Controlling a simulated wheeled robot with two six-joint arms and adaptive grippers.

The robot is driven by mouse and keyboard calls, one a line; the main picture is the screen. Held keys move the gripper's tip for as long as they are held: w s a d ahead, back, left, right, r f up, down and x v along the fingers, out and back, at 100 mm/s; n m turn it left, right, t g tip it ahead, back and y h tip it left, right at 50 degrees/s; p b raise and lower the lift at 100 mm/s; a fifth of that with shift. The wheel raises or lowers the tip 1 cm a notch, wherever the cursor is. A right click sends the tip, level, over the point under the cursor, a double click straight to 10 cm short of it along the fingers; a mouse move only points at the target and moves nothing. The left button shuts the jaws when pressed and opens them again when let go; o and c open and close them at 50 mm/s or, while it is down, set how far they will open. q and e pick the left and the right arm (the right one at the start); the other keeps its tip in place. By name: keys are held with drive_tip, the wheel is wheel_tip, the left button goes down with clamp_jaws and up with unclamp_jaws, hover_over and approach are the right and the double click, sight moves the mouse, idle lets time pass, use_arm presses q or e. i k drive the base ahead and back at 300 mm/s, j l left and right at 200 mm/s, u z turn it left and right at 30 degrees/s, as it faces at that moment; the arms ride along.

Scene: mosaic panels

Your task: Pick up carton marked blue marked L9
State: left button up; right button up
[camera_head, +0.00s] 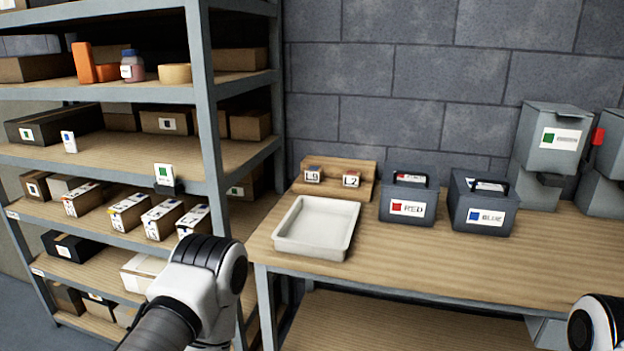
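Several white-fronted cartons stand in a row on the left rack's middle shelf, including one carton with a red mark (82,199) and one with a yellow mark (128,212). Two more cartons (162,218) stand to their right; their marks are too small to read surely. A small white carton with a blue mark (69,142) stands on the shelf above. I cannot read L9 on any carton. A small block on the bench stand reads L9 (312,175). My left arm's wrist is in front of the rack; its gripper is not visible. My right gripper is out of frame.
A white item with a green mark (164,175) sits in a dark holder at the shelf edge. The bench holds an empty white tray (284,246), a RED bin (408,208) and a BLUE bin (486,217). The bench front is clear.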

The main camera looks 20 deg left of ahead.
sight(124, 221)
drive_tip(key=k+j+u, duration=0.35)
drive_tip(key=j+u, duration=0.15)
drive_tip(key=k+j+u, duration=0.25)
drive_tip(key=j+u, duration=0.25)
drive_tip(key=j, duration=0.15)
